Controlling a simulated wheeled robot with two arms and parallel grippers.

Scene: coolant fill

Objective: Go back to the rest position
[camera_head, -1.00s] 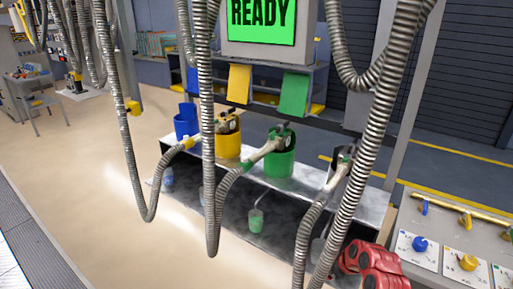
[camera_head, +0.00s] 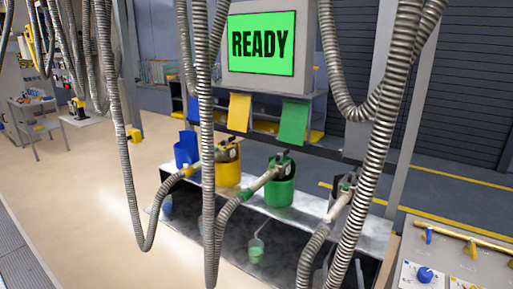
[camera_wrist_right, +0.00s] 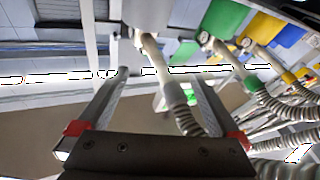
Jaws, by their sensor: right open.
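In the right wrist view my right gripper (camera_wrist_right: 160,82) is open, its two dark fingers apart. A pale nozzle with a ribbed hose (camera_wrist_right: 178,95) shows between and beyond the fingers; I cannot tell how far off it is. In the head view neither gripper shows. The bench (camera_head: 378,236) carries a blue container (camera_head: 187,148), a yellow one (camera_head: 228,174), a green one (camera_head: 280,192) and a dark grey one (camera_head: 338,190) at the right. Hose nozzles sit at the yellow, green and grey containers. My left gripper is out of view.
Grey ribbed hoses (camera_head: 208,130) hang in loops in front of the bench. A screen (camera_head: 262,43) reads READY on green. A control panel (camera_head: 450,250) with coloured knobs stands at the lower right. The floor (camera_head: 95,190) at the left is clear.

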